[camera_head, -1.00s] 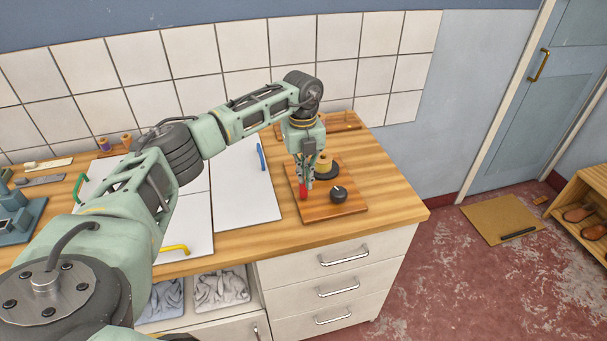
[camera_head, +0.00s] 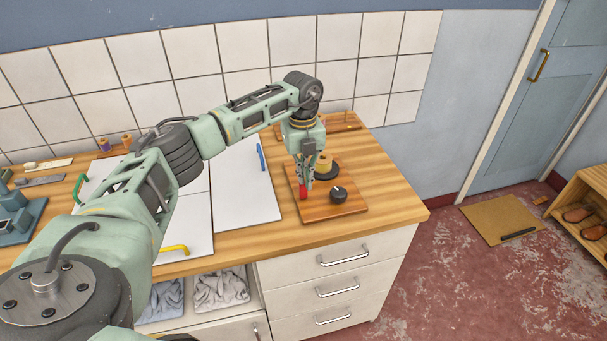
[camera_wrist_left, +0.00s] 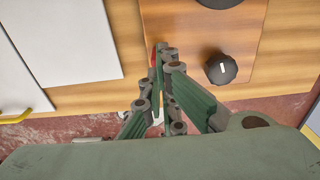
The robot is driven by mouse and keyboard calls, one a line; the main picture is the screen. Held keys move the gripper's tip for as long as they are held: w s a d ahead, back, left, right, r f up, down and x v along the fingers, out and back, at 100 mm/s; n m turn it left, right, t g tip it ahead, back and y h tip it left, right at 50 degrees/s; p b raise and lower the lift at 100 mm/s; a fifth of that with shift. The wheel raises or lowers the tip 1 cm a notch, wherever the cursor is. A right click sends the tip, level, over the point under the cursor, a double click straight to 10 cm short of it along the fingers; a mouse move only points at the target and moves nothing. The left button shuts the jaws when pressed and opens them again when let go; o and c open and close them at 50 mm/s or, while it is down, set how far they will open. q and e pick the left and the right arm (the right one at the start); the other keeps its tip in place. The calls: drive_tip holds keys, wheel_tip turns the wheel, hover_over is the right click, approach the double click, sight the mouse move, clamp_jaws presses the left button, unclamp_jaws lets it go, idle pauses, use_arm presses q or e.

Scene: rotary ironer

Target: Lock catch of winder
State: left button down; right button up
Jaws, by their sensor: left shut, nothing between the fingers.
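The winder is a wooden board (camera_head: 346,208) near the right end of the counter. It carries a tan spool (camera_head: 324,164) on a dark round base and a black knob (camera_head: 338,194) with a pale mark. A small red part, which looks like the catch (camera_head: 303,190), is at the board's front left. My left gripper (camera_head: 304,187) points down at the red part, shut and empty. In the left wrist view the closed fingertips (camera_wrist_left: 160,50) cover most of the red part, so contact cannot be told. The knob (camera_wrist_left: 221,68) is right of the fingers. My right gripper is out of view.
White panels (camera_head: 240,195) with blue, yellow and green handles lie left of the board. An open compartment below holds folded cloths (camera_head: 220,288). Drawers (camera_head: 335,275) are under the board. The counter right of the board is clear.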

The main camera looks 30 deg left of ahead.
use_arm(q)
drive_tip(key=shift+r, duration=0.15)
drive_tip(key=shift+r+p, duration=0.65)
drive_tip(key=shift+r, duration=0.05)
drive_tip(key=shift+f, duration=0.1)
